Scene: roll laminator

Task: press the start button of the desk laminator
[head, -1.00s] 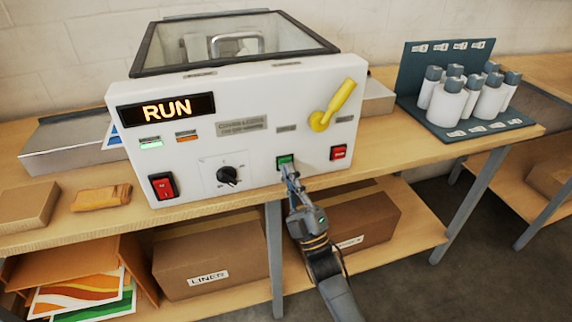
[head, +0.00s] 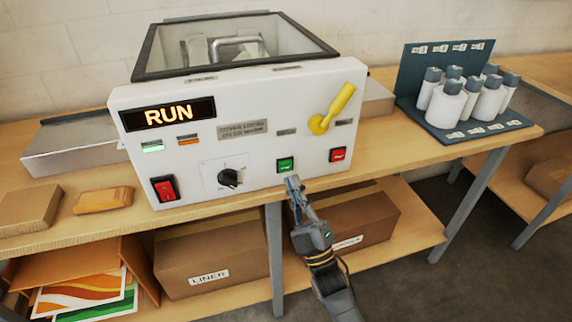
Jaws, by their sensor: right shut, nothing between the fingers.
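The desk laminator (head: 260,110) is a white box with a dark-framed clear cover, standing on the wooden bench. Its display (head: 168,113) reads RUN in orange. The green start button (head: 285,165) is on the lower right of the front panel and is fully visible. A red button (head: 338,154) is to its right. My right gripper (head: 293,182) is shut and empty, just below the green button and apart from it. My left gripper is not in view.
A yellow lever (head: 336,108) sticks up right of the green button. A black dial (head: 229,178) and red rocker switch (head: 164,188) are to the left. White bottles (head: 447,104) stand in a dark rack at right. Boxes (head: 211,255) sit on the shelf below.

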